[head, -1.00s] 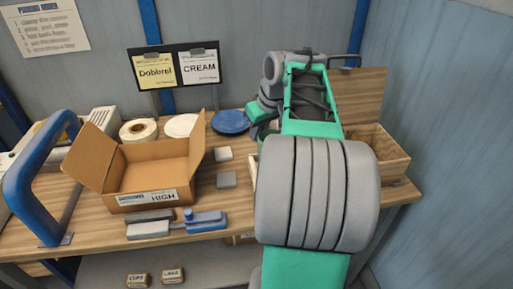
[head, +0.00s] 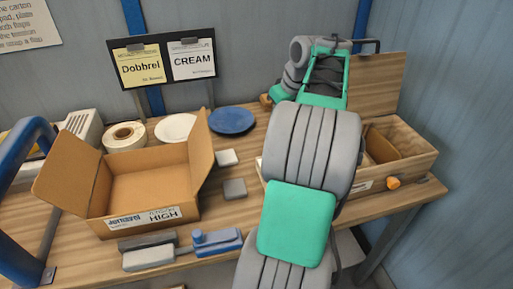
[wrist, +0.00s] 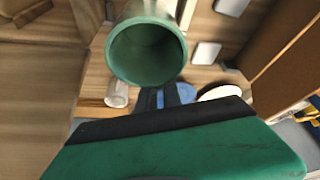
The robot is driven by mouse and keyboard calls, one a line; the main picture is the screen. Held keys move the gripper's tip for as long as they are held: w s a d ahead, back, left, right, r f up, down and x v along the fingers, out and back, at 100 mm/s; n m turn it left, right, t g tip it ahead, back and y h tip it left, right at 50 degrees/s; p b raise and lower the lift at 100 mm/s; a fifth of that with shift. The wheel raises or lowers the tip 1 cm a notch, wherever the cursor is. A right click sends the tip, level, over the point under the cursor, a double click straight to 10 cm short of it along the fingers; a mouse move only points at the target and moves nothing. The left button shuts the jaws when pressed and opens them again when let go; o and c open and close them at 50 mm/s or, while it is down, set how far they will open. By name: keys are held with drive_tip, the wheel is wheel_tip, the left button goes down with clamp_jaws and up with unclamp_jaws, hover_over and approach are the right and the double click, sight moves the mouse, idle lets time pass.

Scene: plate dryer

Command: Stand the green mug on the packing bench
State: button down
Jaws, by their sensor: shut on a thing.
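The green mug (wrist: 147,52) shows in the wrist view with its open mouth facing the camera. My gripper (wrist: 172,94) is shut on it, though the exact contact is partly hidden. The mug is above the wooden bench top, with the bench seen beyond it; I cannot tell the gap. In the head view my arm hides the mug and the jaws. The packing bench (head: 75,232) shows its bare wood at the front left and between the carton and my arm.
A blue plate (head: 232,120), white plate (head: 176,127) and tape roll (head: 124,136) lie behind. A wooden crate (head: 420,163) stands at the right. A blue-handled tool (head: 216,242) lies at the front edge.

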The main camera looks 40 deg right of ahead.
drive_tip(key=shift+w+d+f+p, duration=0.35)
drive_tip(key=shift+w+d+f, duration=0.1)
drive_tip(key=shift+w+f, duration=1.8)
drive_tip(key=shift+w+d+f+p, duration=0.35)
drive_tip(key=shift+w+d+f, duration=0.15)
drive_tip(key=shift+w+f, duration=1.75)
drive_tip(key=shift+w+d+f+p, duration=0.35)
drive_tip(key=shift+w+d+f, duration=0.1)
drive_tip(key=shift+w+f, duration=1.8)
drive_tip(key=c, duration=1.5)
unclamp_jaws()
drive_tip(key=shift+r, duration=0.15)
drive_tip(key=shift+w+r, duration=0.1)
drive_tip(key=shift+r, duration=0.15)
drive_tip(key=v, duration=1.2)
